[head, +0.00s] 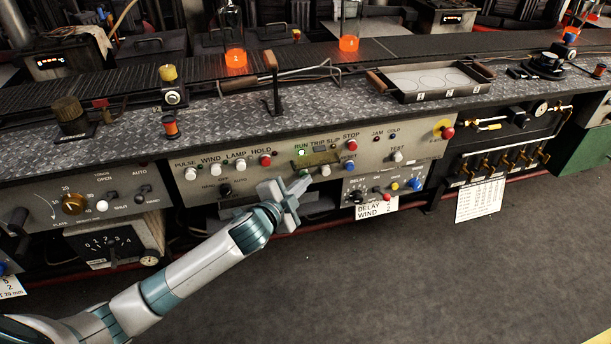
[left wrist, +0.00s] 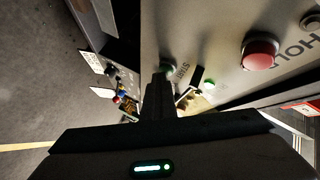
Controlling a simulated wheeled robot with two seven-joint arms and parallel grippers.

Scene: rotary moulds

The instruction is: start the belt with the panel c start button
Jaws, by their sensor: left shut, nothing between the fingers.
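The grey control panel (head: 230,178) runs along the front of the bench in the head view. My left gripper (head: 303,183) is in front of it, below the RUN lamp (head: 301,153), with its fingers shut and empty. In the left wrist view a green button (left wrist: 168,68) sits beside partly readable lettering that looks like START. The shut fingertips (left wrist: 160,80) are close to this button and partly cover it. I cannot tell whether they touch it. In the head view a green bit of the button (head: 303,174) shows at the fingertips. My right gripper is not in view.
A red HOLD button (head: 265,160) is to the left; it also shows in the wrist view (left wrist: 259,52). A red STOP button (head: 351,146), a white button (head: 325,171) and a small lower box (head: 370,188) are nearby. The dark belt (head: 200,82) carries glowing glassware.

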